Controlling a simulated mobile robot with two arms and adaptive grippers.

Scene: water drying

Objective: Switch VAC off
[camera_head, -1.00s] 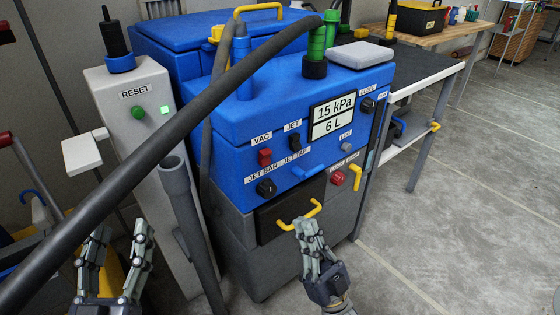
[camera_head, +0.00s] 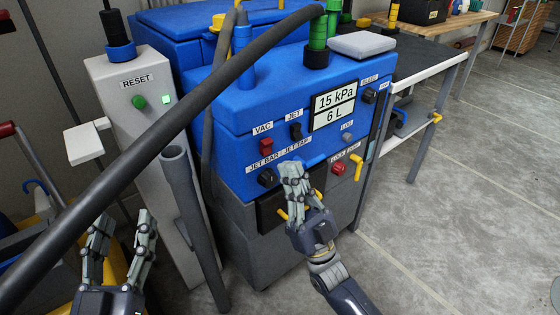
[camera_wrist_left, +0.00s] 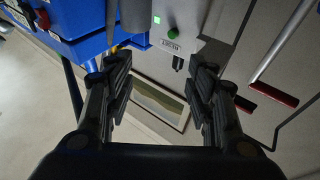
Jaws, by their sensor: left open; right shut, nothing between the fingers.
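The red VAC switch (camera_head: 265,146) sits on the front of the blue machine (camera_head: 235,165), under its VAC label. The black JET switch (camera_head: 295,131) is to its right. My right gripper (camera_head: 291,170) is shut and empty, in front of the panel below the JET switch, and covers part of the JET TAP area. I cannot tell whether it touches the panel. My left gripper (camera_head: 121,222) is open and empty at the lower left, well away from the VAC switch. In the left wrist view its fingers (camera_wrist_left: 160,80) are apart, with the RESET post beyond.
A dark hose (camera_head: 150,160) crosses in front from lower left to upper right. The grey RESET post (camera_head: 122,70) with a green button (camera_head: 139,101) and a grey pipe (camera_head: 183,190) stand left of the machine. The display (camera_head: 333,105) reads 15 kPa and 6 L. Open floor lies right.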

